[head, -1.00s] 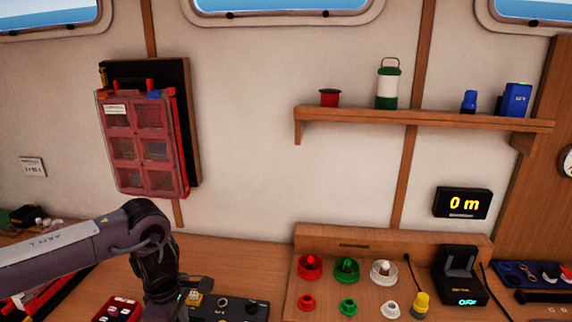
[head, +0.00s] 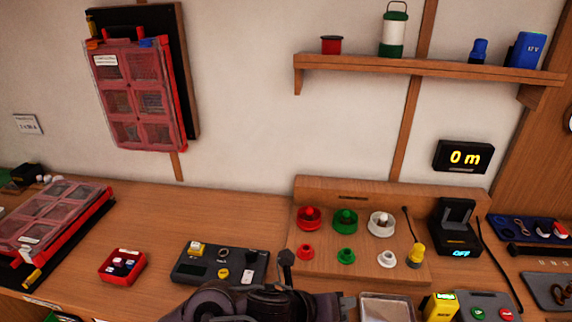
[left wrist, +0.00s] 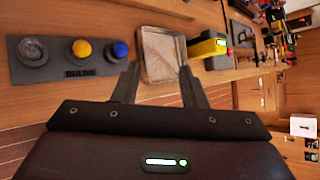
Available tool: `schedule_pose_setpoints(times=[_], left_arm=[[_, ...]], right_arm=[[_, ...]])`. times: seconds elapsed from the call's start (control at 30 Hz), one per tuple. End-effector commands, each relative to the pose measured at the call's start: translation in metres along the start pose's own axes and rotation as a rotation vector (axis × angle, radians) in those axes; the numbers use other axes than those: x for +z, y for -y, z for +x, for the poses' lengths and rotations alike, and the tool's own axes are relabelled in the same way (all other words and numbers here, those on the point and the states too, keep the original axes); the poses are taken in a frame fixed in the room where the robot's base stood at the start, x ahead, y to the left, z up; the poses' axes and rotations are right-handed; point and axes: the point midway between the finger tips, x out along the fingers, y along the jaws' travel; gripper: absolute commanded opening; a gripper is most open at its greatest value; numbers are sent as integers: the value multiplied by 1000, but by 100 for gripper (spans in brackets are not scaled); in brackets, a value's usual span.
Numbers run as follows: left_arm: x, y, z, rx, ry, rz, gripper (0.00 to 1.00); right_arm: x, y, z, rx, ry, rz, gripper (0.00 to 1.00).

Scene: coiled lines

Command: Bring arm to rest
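My left arm (head: 245,303) reaches in along the bottom edge of the head view, in front of the bench, with its hand cut off by the edge. In the left wrist view my left gripper (left wrist: 159,70) has its two fingers spread apart, with nothing gripped between them. Beyond the fingertips a shallow metal tray (left wrist: 160,50) lies on the wooden bench; it also shows at the bottom of the head view (head: 386,308). My right gripper is in neither view.
A console with red, green and white fittings (head: 346,220) stands mid-bench. A dark button panel (head: 222,264), a small red box (head: 122,267) and a red compartment case (head: 58,222) are to its left. A yellow device (head: 440,307) stands near the tray. Open wood lies at centre-left.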

Motion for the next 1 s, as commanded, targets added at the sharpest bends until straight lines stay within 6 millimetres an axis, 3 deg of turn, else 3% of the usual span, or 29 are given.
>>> schedule_pose_setpoints(times=[0.07, 0.17, 0.33, 0.5, 0.7, 0.97, 1.0], left_arm=[[6, 4, -12, 0, 78, -332, 39], [18, -13, -32, 27, 182, -763, 39], [11, -80, -75, 131, 369, -1508, 39], [-22, -143, -118, 254, 556, -2055, 39], [-66, -189, -158, 378, 755, -2462, 39], [-120, -222, -205, 521, 1020, -2819, 39], [-122, -231, -191, 523, 1007, -2806, 39]], right_arm=[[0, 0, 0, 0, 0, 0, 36], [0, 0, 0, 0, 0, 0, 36], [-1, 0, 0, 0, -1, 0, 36], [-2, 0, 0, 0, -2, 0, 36], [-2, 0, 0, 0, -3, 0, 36], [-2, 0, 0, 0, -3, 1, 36], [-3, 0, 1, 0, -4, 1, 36]])
